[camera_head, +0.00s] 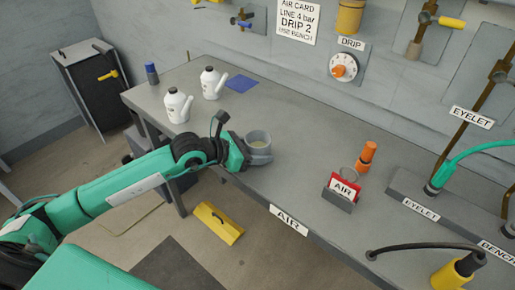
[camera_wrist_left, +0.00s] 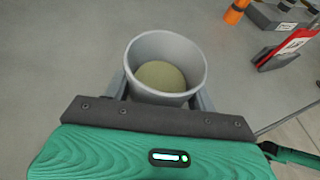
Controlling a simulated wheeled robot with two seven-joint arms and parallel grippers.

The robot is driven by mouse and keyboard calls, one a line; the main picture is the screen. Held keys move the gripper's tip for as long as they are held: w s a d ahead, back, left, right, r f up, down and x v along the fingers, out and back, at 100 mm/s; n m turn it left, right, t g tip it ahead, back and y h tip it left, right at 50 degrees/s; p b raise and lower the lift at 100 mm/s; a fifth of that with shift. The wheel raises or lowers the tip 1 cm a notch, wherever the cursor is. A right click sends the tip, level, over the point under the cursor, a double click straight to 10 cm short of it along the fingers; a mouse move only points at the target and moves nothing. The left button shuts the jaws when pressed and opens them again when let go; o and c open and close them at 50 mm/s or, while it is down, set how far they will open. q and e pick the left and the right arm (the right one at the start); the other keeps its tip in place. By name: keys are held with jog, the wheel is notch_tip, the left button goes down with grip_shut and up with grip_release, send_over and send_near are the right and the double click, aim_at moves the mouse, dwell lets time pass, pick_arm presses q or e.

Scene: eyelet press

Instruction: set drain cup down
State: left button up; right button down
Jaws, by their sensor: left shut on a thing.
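The drain cup (camera_head: 259,138) is a grey, round, open-topped cup at the front edge of the grey bench, in the head view. My left gripper (camera_head: 245,153) reaches in from the left and is shut on the cup. In the left wrist view the cup (camera_wrist_left: 165,62) stands between the two fingers of the left gripper (camera_wrist_left: 165,95), with yellowish liquid or a yellowish bottom inside it. The cup looks upright. I cannot tell whether its base touches the bench. My right gripper is not in view.
To the right are an orange bottle (camera_head: 367,155) and a red AIR card (camera_head: 345,187) in a grey holder. The bench between cup and card is clear.

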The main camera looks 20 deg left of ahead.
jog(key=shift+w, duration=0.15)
pick_arm(q)
jog(key=shift+f, duration=0.15)
jog(key=o, duration=0.9)
jog(key=shift+o, duration=0.5)
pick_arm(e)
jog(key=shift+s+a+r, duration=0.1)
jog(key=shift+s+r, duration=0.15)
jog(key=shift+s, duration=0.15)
pick_arm(q)
jog(key=shift+s+a+r, duration=0.1)
jog(key=shift+s+r, duration=0.05)
jog(key=shift+r, duration=0.05)
jog(key=b+v, duration=0.2)
jog(key=v, duration=0.9)
jog(key=shift+a+r, duration=0.15)
jog(key=shift+r, duration=0.05)
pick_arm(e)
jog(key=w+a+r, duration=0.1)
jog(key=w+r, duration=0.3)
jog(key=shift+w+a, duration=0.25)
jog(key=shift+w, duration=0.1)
pick_arm(q)
jog(key=shift+s, duration=0.15)
